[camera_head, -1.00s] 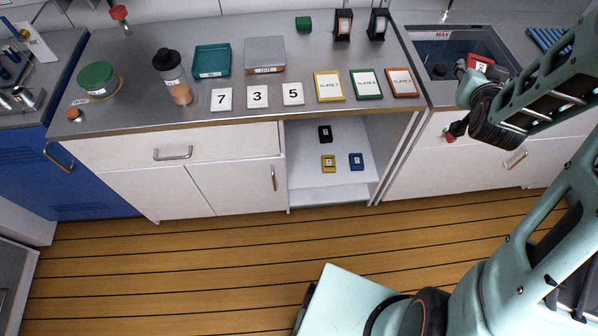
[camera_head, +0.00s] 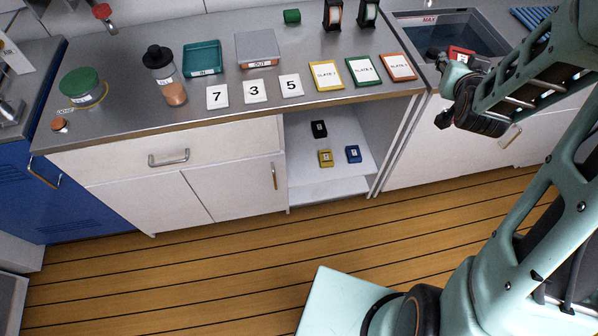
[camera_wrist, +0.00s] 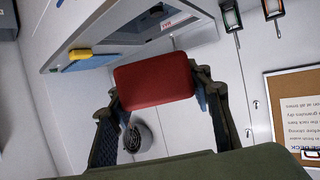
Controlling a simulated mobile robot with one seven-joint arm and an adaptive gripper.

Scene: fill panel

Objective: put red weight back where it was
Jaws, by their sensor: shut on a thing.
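The red weight (camera_head: 460,53) is between the fingers of my gripper (camera_head: 450,64), over the sink area at the right in the head view. In the wrist view its red face (camera_wrist: 153,84) fills the space between the two fingers, and my gripper (camera_wrist: 158,92) is shut on it. A black weight (camera_head: 319,129), a yellow weight (camera_head: 326,158) and a blue weight (camera_head: 353,154) sit in the open shelf compartment (camera_head: 344,186) under the counter. That compartment has bare floor on its right side.
The sink (camera_head: 440,28) is at the right. The wooden floor (camera_head: 200,265) in front is clear.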

